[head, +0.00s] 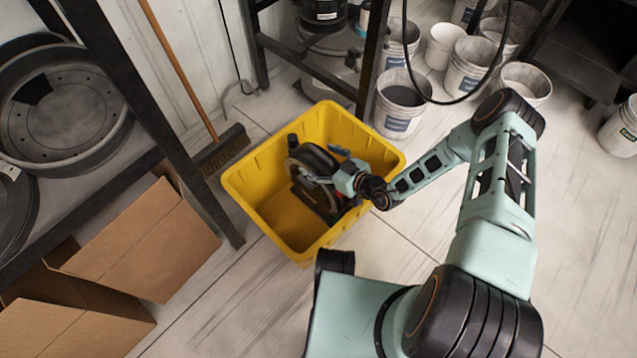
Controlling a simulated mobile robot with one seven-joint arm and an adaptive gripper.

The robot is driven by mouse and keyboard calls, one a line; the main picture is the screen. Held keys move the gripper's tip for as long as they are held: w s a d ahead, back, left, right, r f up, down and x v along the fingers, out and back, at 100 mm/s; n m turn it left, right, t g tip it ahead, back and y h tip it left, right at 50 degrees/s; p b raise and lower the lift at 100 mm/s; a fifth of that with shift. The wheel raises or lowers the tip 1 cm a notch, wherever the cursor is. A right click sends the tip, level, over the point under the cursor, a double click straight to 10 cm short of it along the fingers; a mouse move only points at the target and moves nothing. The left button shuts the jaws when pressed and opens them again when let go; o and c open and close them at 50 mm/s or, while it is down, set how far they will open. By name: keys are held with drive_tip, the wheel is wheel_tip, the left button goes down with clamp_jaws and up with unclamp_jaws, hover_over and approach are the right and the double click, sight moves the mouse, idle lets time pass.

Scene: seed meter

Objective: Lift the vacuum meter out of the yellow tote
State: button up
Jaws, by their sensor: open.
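The yellow tote (262,222) stands on the floor at the centre of the head view. The vacuum meter (310,168), a dark round disc-shaped unit, stands inside it, with a dark flat base low in the tote. My gripper (330,166) is open at the meter's right side, reaching in over the tote's right part. Its fingers overlap the meter in the picture. I cannot tell whether they touch it. My gripper and wrist hide part of the meter's right side.
A dark metal rack (140,95) and cardboard boxes (150,240) are at the left. A broom (222,150) leans behind the tote. Several white buckets (470,68) stand at the back right, one close to the tote's far corner. The floor at the right is mostly clear.

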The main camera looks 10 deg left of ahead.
drive_tip(key=c, duration=2)
drive_tip(key=shift+w+r, duration=0.1)
drive_tip(key=shift+r, duration=0.1)
drive_tip(key=shift+c, duration=0.9)
drive_tip(key=shift+r, duration=0.1)
wheel_tip(320, 180, up, 33)
drive_tip(key=p, duration=2.2)
drive_tip(key=shift+p, duration=0.35)
drive_tip(key=shift+a, duration=0.1)
